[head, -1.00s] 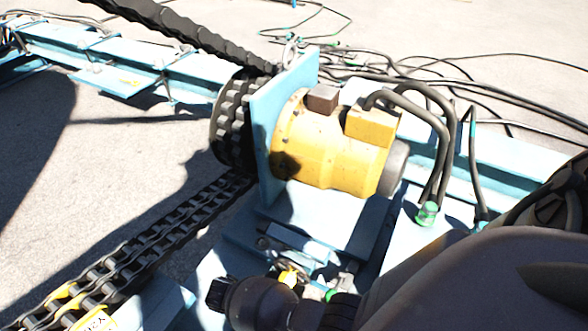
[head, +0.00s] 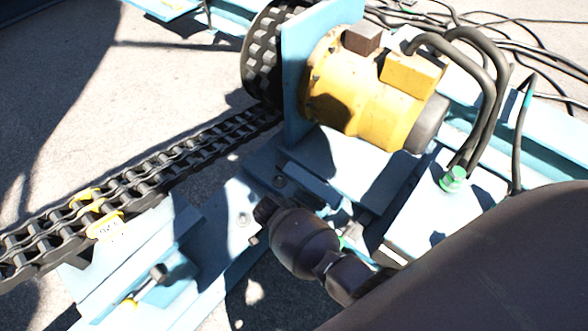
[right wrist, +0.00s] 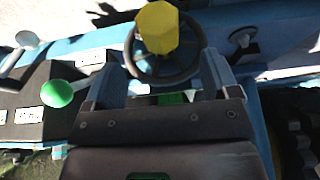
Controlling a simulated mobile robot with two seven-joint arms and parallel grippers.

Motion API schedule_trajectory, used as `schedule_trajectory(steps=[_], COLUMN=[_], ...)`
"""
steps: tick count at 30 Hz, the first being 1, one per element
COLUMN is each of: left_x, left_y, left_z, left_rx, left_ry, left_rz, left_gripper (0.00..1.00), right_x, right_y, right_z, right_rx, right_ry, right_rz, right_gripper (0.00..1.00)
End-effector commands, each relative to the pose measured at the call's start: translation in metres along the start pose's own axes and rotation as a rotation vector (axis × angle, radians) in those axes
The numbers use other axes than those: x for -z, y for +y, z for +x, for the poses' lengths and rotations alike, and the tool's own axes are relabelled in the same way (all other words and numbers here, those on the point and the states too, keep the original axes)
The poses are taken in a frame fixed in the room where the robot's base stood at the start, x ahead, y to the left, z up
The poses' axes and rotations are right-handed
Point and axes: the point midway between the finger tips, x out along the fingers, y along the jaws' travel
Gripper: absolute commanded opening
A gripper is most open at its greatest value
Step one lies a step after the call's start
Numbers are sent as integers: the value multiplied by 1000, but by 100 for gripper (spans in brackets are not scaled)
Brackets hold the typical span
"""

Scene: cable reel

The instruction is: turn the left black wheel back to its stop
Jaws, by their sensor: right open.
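In the right wrist view a black wheel (right wrist: 163,79) with a yellow hub stands just ahead of my right gripper (right wrist: 164,68). The gripper is open, with one finger on each side of the wheel's lower part. I cannot tell whether the fingers touch the rim. My left gripper is not in view.
The yellow motor (head: 360,95), black chain (head: 150,175) and hoses (head: 490,90) surround the blue frame.

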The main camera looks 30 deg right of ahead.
Motion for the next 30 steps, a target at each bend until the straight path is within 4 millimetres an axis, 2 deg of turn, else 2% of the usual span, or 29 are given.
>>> schedule_trajectory(steps=[1, 3, 12, 18, 28, 30], left_x=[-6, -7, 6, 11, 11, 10], left_y=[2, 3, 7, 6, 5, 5], left_z=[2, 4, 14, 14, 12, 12], left_rx=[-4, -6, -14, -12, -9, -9], left_ry=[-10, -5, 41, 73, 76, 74], left_rz=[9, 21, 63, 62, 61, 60], left_gripper=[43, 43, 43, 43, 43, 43], right_x=[-5, -5, -5, -2, -1, -1], right_y=[5, 6, 5, 2, 0, 0], right_z=[17, 30, 73, 84, 84, 84], right_rx=[-12, -13, -10, -5, -1, -1], right_ry=[-3, -3, -3, -2, -1, -1], right_rz=[-6, -8, -7, -5, -3, -3], right_gripper=[81, 81, 81, 81, 81, 70])
